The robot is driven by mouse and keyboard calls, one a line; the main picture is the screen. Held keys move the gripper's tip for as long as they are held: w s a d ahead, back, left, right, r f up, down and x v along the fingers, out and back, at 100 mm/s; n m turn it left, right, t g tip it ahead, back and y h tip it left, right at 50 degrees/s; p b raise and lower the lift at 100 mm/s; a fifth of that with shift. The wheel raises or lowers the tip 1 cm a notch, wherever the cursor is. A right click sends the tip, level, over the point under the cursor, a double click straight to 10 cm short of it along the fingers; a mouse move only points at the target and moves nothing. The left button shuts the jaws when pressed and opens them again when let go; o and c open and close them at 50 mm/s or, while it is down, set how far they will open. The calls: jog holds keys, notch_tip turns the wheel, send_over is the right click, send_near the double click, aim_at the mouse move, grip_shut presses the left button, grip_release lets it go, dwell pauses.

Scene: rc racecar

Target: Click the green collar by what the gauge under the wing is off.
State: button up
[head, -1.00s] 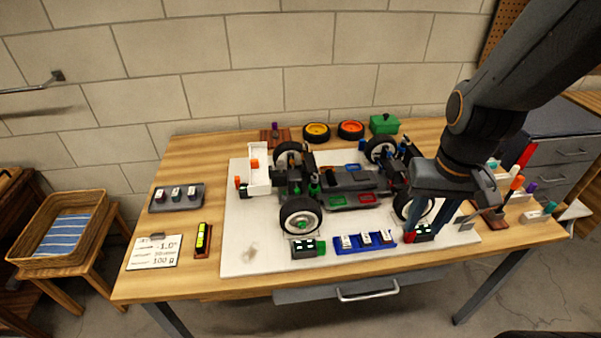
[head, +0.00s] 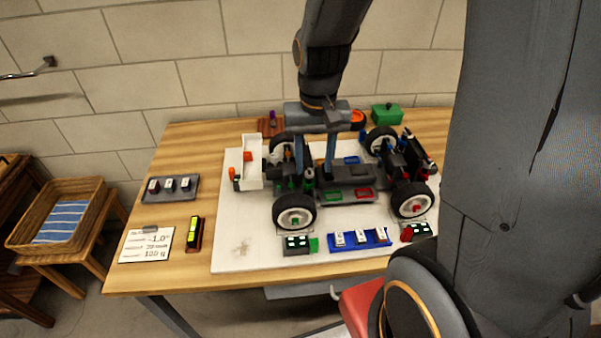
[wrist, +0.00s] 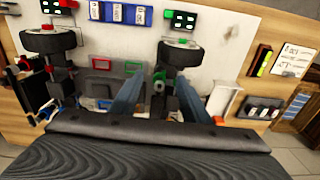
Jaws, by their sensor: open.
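The car (head: 345,180) stands on a white board, with a white wing (head: 251,165) at its left end. A green collar (head: 309,175) sits on an upright part near the front left wheel. The collar also shows in the wrist view (wrist: 158,79), between my fingers. My gripper (head: 315,167) is open over the car, fingers pointing down, one on each side of the collar. I cannot tell whether they touch it. A small dark block (head: 238,183) by the wing may be the gauge; its reading is too small to make out.
Dark display pads with a green tab (head: 297,243) and a red knob (head: 421,231) lie before the car, a blue tray (head: 361,239) between them. A card (head: 147,244), a yellow level (head: 195,233) and a grey tray (head: 170,188) lie left. The front left board is clear.

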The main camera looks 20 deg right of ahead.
aim_at(309, 170)
jog(key=w, duration=0.1)
jog(key=w+m, duration=0.1)
jog(key=w, duration=0.1)
jog(key=shift+d+f, duration=0.15)
jog(key=shift+f, duration=0.05)
jog(key=shift+w+f, duration=0.25)
jog(key=shift+w, duration=0.05)
jog(key=shift+m, duration=0.3)
jog(key=shift+f+p, duration=0.85)
jog(key=shift+f, duration=2.9)
